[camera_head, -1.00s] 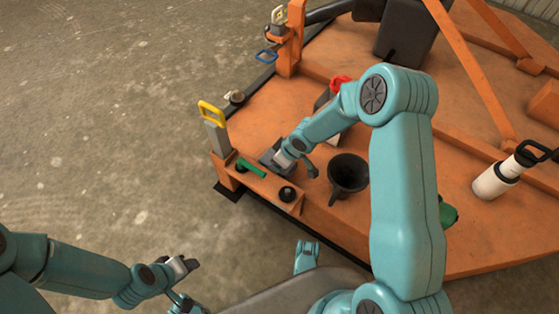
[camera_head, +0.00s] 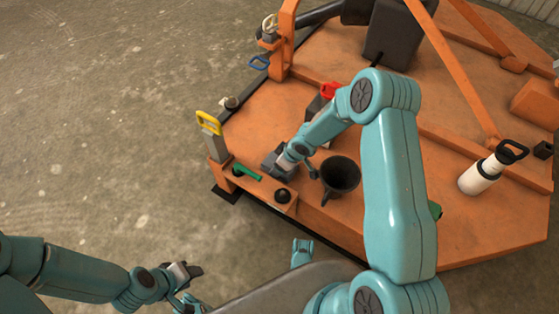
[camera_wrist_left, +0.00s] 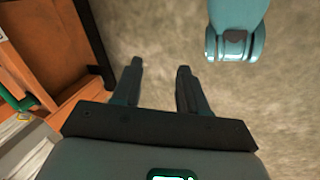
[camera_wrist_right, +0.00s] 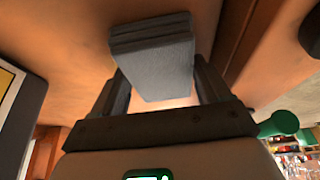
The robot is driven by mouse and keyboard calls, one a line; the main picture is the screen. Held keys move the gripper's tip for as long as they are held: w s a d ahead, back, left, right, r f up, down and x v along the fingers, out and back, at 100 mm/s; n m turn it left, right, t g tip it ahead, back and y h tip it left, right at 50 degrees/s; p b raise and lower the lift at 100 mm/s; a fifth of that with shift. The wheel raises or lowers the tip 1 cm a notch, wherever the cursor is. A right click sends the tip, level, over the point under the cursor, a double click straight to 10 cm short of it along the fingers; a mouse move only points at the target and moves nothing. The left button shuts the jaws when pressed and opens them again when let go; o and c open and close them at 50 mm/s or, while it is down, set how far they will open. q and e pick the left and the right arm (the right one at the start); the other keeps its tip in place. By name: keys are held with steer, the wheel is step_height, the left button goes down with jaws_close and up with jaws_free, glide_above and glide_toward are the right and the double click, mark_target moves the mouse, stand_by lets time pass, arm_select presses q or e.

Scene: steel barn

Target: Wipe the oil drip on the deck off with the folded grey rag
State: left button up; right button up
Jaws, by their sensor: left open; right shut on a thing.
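The folded grey rag (camera_wrist_right: 155,55) is between the fingers of my right gripper (camera_wrist_right: 155,90), which is shut on it, in the right wrist view. In the head view the rag (camera_head: 272,166) is a small dark grey shape at the right gripper (camera_head: 281,165), low over the orange deck (camera_head: 400,210) or on it; I cannot tell which. No oil drip can be made out. My left gripper (camera_wrist_left: 158,85) is open and empty in the left wrist view. In the head view it (camera_head: 192,280) is over the concrete floor, off the deck.
A black funnel (camera_head: 340,176) stands right of the right gripper. A red-capped container (camera_head: 328,92) is behind it. A yellow handle (camera_head: 209,122) stands left.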

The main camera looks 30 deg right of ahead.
steer(key=p, duration=0.1)
steer(key=d+p, duration=0.1)
steer(key=p, duration=0.1)
steer(key=shift+w+r, duration=0.2)
steer(key=shift+w, duration=0.1)
steer(key=p, duration=0.3)
steer(key=shift+w+d, duration=0.15)
steer(key=shift+d, duration=0.1)
steer(key=shift+p, duration=0.55)
arm_select(q)
step_height(320, 180, up, 7)
steer(key=s+d+g, duration=0.1)
steer(key=s, duration=0.1)
steer(key=shift+s+d+r+m, duration=0.2)
steer(key=shift+s+m, duration=0.1)
steer(key=shift+s, duration=0.05)
arm_select(e)
steer(key=shift+d+f, duration=0.1)
steer(key=shift+f, duration=0.1)
arm_select(q)
step_height(320, 180, up, 6)
steer(key=p, duration=0.6)
arm_select(e)
step_height(320, 180, up, 6)
steer(key=shift+w, duration=0.1)
step_height(320, 180, up, 3)
steer(key=p, duration=0.3)
steer(key=shift+r, duration=0.15)
arm_select(q)
step_height(320, 180, up, 3)
